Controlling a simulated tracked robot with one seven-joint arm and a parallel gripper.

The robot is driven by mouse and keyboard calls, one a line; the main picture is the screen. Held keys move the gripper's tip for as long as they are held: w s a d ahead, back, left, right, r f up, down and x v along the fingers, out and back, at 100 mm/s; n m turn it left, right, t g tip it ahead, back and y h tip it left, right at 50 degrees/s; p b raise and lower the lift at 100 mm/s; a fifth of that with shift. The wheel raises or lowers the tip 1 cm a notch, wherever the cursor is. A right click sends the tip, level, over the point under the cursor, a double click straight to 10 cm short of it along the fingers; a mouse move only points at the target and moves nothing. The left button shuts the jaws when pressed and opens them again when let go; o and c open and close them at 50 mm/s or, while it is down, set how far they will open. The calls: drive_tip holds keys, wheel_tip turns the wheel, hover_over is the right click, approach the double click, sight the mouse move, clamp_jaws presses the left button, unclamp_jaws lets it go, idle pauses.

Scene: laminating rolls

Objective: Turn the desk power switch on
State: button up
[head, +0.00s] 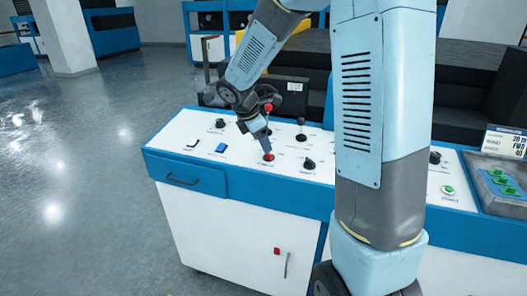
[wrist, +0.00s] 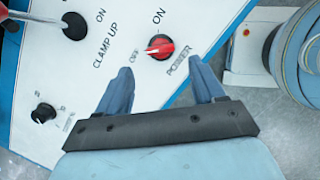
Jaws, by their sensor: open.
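The power switch is a red rotary knob (wrist: 160,46) on the white desk panel, labelled POWER, with ON above it and OFF to its left. A pale pointer mark on the knob faces toward the OFF side. In the head view the red knob (head: 268,157) sits just below my gripper (head: 260,137). In the wrist view my gripper (wrist: 163,76) is open and empty, one finger on each side below the knob. The fingers appear apart from the knob; their height above the panel is hard to judge.
A CLAMP UP lever on a black base (wrist: 75,26) stands left of the knob in the wrist view. A small black knob (wrist: 43,112) is lower left. In the head view, a black knob (head: 309,164), a blue button (head: 221,148) and a green button (head: 448,190) share the desk.

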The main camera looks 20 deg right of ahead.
sight(265, 157)
drive_tip(key=shift+x, duration=2.85)
drive_tip(key=shift+c, duration=0.5)
drive_tip(key=shift+r, duration=0.1)
drive_tip(key=c, duration=0.9)
drive_tip(key=shift+a, duration=0.25)
drive_tip(key=shift+c, duration=0.3)
drive_tip(key=shift+d, duration=0.15)
